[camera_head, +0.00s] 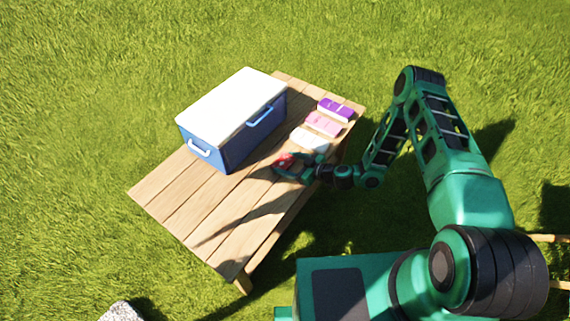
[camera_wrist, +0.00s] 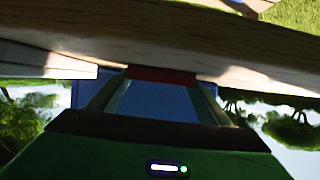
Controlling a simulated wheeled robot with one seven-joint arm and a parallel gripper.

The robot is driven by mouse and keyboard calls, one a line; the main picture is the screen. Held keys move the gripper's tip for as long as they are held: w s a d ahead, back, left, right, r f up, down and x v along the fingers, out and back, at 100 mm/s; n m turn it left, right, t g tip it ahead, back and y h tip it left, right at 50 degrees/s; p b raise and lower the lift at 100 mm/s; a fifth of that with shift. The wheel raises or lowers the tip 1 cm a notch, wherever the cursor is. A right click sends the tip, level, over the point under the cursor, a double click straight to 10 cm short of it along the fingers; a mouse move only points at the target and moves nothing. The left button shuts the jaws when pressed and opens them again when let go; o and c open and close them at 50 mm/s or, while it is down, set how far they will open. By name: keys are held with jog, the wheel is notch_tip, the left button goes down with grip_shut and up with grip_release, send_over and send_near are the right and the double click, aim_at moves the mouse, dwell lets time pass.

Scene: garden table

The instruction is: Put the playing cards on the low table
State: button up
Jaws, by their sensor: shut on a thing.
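My gripper (camera_head: 284,166) is at the right-hand side of a slatted wooden table (camera_head: 185,200). It is shut on a small red thing (camera_head: 283,160), which looks like the playing cards. In the wrist view a red strip (camera_wrist: 162,75) shows between my fingertips, close against the wooden surface (camera_wrist: 160,42). The fingers hide most of it, and I cannot tell whether it touches the wood.
A blue cooler with a white lid (camera_head: 235,105) stands on the table's back half. A white pack (camera_head: 310,140), a pink pack (camera_head: 323,123) and a purple pack (camera_head: 336,109) lie beyond my gripper. The front boards are clear. Pale wooden pieces (camera_head: 552,238) show at the right edge.

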jog(key=o, duration=1.1)
jog(key=shift+f, duration=0.1)
jog(key=v, duration=1.2)
